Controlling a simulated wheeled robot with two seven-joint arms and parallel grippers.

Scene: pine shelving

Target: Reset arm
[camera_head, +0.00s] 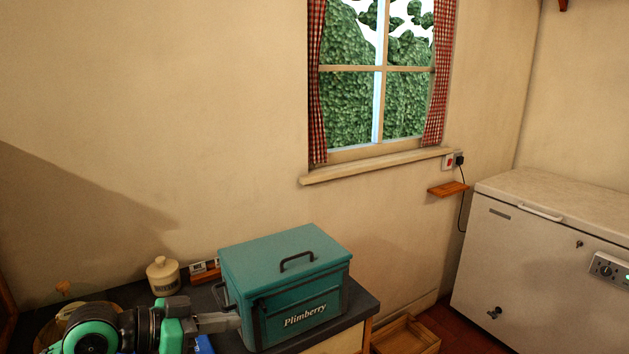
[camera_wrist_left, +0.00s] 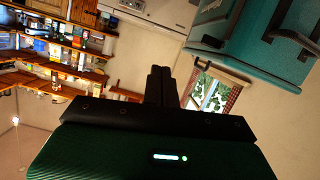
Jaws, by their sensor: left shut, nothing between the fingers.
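My left gripper (camera_head: 232,321) comes in low from the left in the head view. Its grey fingers are together and empty, pointing right at the lower left side of a teal Plimberry box (camera_head: 295,285). I cannot tell whether the tips touch the box. In the left wrist view the dark fingers (camera_wrist_left: 160,75) are closed side by side with nothing between them. The teal box (camera_wrist_left: 262,45) fills the upper right of that tilted view, apart from the fingers in the picture. The box lid is down. My right gripper is in neither view.
The box stands on a dark counter (camera_head: 362,308). A cream lidded jar (camera_head: 163,276) stands behind my left arm. A white chest freezer (camera_head: 545,265) is at the right, and a wooden crate (camera_head: 405,335) sits low beside the counter. Stocked shelves (camera_wrist_left: 65,50) show in the wrist view.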

